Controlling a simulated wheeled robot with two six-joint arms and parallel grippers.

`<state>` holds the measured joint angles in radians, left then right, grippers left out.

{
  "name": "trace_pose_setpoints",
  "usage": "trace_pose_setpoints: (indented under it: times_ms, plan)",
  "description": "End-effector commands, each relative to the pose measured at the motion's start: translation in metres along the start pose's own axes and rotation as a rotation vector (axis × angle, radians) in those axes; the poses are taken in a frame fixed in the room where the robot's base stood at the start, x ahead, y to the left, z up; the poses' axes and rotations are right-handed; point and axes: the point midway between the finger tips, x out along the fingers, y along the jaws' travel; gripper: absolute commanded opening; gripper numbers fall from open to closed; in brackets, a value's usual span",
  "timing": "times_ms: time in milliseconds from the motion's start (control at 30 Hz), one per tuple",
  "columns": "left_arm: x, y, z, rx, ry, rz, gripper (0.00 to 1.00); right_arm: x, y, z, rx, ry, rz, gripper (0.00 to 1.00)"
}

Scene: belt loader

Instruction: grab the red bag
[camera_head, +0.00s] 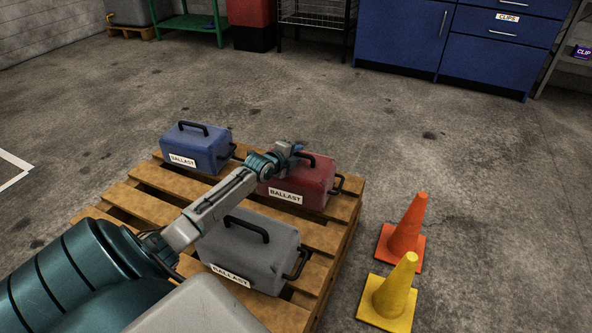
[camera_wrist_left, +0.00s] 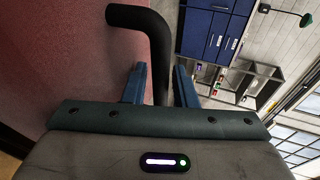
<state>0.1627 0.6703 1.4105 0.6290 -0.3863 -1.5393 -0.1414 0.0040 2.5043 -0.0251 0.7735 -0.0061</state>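The red bag (camera_head: 317,182) is a boxy case with a white BALLAST label, standing upright on the wooden pallet (camera_head: 345,207). It has a black handle on top and another on its right side. My left gripper (camera_head: 297,152) is at its top handle, partly hiding it. In the left wrist view the red bag (camera_wrist_left: 75,50) fills the left side. Its black handle (camera_wrist_left: 157,45) runs down between the two blue fingers of my left gripper (camera_wrist_left: 160,72), which look apart with narrow gaps beside the handle. My right gripper is not in view.
A blue case (camera_head: 200,151) and a grey case (camera_head: 250,255) share the pallet, the grey one beneath my left forearm. An orange cone (camera_head: 407,228) and a yellow cone (camera_head: 394,293) stand right of the pallet. Blue cabinets (camera_head: 405,38) stand behind; the floor between is clear.

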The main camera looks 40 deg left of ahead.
Motion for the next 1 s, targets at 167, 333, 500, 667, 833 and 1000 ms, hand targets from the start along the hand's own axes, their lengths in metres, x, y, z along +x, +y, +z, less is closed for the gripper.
trace_pose_setpoints:
  times_ms: [167, 333, 500, 667, 833, 1000]
  plan:
    - [-0.0003, 0.0001, 0.0000, 0.000, 0.000, 0.000, 0.05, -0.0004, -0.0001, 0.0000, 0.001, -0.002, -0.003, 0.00]
    - [-0.0004, 0.0004, 0.0000, 0.000, 0.000, 0.001, 0.00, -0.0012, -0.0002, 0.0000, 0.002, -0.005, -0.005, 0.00]
    - [-0.0005, 0.0007, 0.0001, 0.001, 0.000, 0.001, 0.00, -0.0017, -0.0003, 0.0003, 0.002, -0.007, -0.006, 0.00]
    - [-0.0005, 0.0010, 0.0001, 0.001, 0.000, 0.002, 0.00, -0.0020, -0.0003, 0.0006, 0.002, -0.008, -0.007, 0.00]
    - [-0.0005, 0.0013, 0.0001, 0.002, 0.000, 0.002, 0.00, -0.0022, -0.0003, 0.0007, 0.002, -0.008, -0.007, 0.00]
    - [-0.0005, 0.0016, 0.0002, 0.003, -0.001, 0.003, 0.00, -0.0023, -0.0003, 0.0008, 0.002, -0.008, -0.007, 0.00]
